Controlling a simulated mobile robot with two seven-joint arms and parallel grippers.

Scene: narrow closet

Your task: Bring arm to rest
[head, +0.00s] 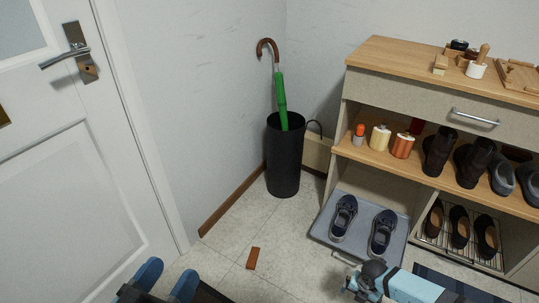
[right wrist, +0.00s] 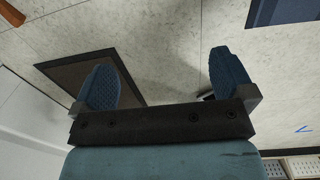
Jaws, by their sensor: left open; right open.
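My left gripper (head: 170,272) shows at the bottom left of the head view. Its two blue fingers are apart with nothing between them, above the floor. My right gripper (right wrist: 162,82) shows in the right wrist view, with its blue fingers spread wide and nothing between them. Pale floor and part of a dark brown mat (right wrist: 128,88) lie beyond it. A light blue link of my right arm (head: 412,288) shows at the lower right of the head view, in front of the shoe cabinet.
A black umbrella stand (head: 283,165) holds a green umbrella (head: 281,105) in the corner. A cabinet (head: 410,85) with shoes fills the right. Sneakers sit on a grey tray (head: 362,228). A reddish-brown block (head: 253,258) lies on open floor. A white door (head: 75,180) stands left.

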